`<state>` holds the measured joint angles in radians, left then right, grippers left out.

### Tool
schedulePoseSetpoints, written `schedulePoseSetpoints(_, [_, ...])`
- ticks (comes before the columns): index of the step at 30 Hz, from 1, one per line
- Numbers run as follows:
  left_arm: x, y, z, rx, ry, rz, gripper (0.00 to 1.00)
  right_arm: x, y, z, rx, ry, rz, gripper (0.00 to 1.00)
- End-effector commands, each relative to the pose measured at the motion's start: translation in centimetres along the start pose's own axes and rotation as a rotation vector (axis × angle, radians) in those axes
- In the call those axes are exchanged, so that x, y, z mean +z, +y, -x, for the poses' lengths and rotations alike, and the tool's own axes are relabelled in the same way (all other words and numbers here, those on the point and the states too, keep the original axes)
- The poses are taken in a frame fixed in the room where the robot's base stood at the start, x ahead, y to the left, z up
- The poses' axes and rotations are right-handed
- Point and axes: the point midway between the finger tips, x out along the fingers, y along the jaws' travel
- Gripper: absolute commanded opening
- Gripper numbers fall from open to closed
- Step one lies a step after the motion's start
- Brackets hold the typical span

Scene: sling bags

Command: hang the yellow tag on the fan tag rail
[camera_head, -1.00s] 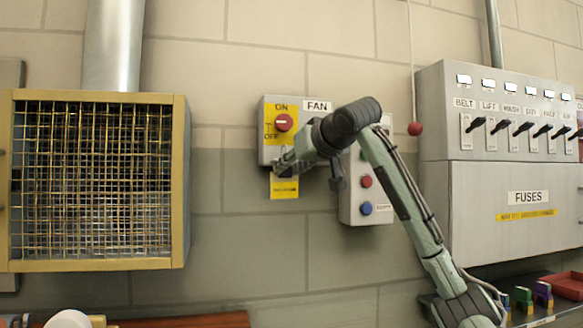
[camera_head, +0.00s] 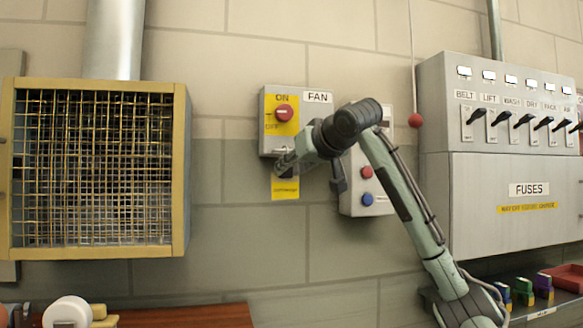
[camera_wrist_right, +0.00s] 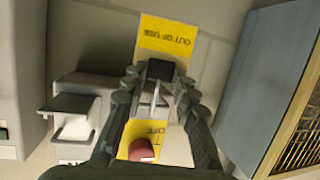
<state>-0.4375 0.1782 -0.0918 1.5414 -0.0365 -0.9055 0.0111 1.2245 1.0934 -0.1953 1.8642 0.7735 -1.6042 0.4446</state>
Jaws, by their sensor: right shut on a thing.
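The yellow tag (camera_head: 285,188) hangs below my right gripper (camera_head: 284,166), just under the grey fan switch box (camera_head: 268,96). In the right wrist view, the tag (camera_wrist_right: 165,36) reads "OUT OF USE". My right gripper (camera_wrist_right: 158,78) is shut on a dark block at the tag's edge. The fan box's red knob (camera_head: 284,113) sits on a yellow plate; the knob (camera_wrist_right: 141,150) also shows between the fingers in the wrist view. My left gripper is not in view.
A button box (camera_head: 362,201) with red and blue buttons is right of the fan box, partly behind my right arm. A red ball (camera_head: 415,120) hangs on a cord. The fuse cabinet (camera_head: 505,222) stands right, a mesh-fronted box (camera_head: 180,170) left. Wall below the tag is clear.

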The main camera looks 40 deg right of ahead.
Motion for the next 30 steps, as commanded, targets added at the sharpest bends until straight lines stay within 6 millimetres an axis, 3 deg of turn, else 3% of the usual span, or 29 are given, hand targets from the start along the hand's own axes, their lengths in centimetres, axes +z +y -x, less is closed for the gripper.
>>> schedulePoseSetpoints(4, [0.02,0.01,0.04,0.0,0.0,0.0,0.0,-0.06,0.01,0.03,0.0,0.001,0.0,0.0])
schedulePoseSetpoints(5, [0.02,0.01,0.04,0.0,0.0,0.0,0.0,-0.06,0.01,0.03,0.0,0.001,0.0,0.32])
schedulePoseSetpoints(10, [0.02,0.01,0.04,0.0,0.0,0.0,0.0,-0.05,0.01,0.02,0.0,0.0,0.0,0.52])
schedulePoseSetpoints(16, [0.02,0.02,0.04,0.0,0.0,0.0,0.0,-0.05,0.01,0.02,0.0,0.0,0.0,0.52])
schedulePoseSetpoints(21, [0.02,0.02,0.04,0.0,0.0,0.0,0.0,-0.03,0.0,0.01,0.0,0.0,0.0,0.69])
schedulePoseSetpoints(30, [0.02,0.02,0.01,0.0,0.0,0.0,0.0,-0.01,-0.02,0.1,0.0,0.0,0.0,0.69])
